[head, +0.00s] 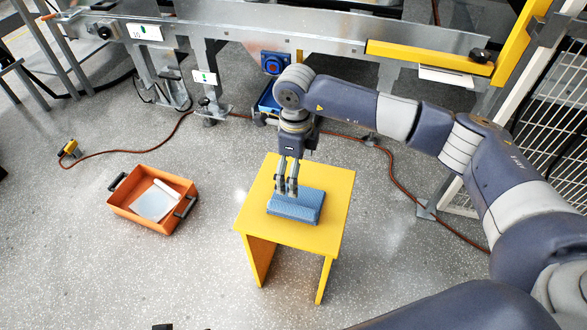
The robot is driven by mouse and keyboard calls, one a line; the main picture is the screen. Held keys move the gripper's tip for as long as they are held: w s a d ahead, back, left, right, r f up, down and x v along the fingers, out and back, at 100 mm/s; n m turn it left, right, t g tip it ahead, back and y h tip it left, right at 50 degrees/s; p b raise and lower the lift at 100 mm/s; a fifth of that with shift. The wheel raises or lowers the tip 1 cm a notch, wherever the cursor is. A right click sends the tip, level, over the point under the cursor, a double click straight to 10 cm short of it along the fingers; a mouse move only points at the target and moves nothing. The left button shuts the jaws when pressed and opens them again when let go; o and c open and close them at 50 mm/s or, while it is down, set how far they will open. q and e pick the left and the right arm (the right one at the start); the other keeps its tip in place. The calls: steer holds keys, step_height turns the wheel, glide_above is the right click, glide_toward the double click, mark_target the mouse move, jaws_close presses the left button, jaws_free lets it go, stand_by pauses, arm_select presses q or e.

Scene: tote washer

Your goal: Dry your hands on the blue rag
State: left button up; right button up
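The blue rag (304,206) lies folded into a thick rectangular pad on top of a small yellow stool (333,179). My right gripper (287,192) points straight down at the rag, with its fingertips at the rag's back left part. The two fingers are close together with a narrow gap between them. I cannot tell whether the tips touch the rag or hover just above it, or whether they hold any cloth. My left gripper is not in view.
An orange crate (136,217) with a white sheet and a white roll inside stands on the floor to the left. A brown hose (110,152) crosses the floor behind the stool. A metal conveyor frame (230,33) spans the back. A white mesh fence (545,130) stands at right.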

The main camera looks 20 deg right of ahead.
mark_target(296, 201)
step_height(296, 201, down, 9)
steer(key=shift+r+b, duration=0.15)
steer(key=shift+b, duration=0.5)
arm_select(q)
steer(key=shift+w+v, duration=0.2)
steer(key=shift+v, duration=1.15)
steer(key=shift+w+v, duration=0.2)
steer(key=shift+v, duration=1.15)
arm_select(e)
steer(key=shift+f, duration=0.75)
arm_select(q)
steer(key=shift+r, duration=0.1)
arm_select(e)
steer(key=shift+s, duration=0.1)
steer(key=c, duration=1.4)
steer(key=shift+a, duration=0.1)
steer(key=shift+c, duration=1.2)
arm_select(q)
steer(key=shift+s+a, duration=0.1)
arm_select(e)
steer(key=shift+s, duration=0.1)
steer(key=shift+c, duration=0.3)
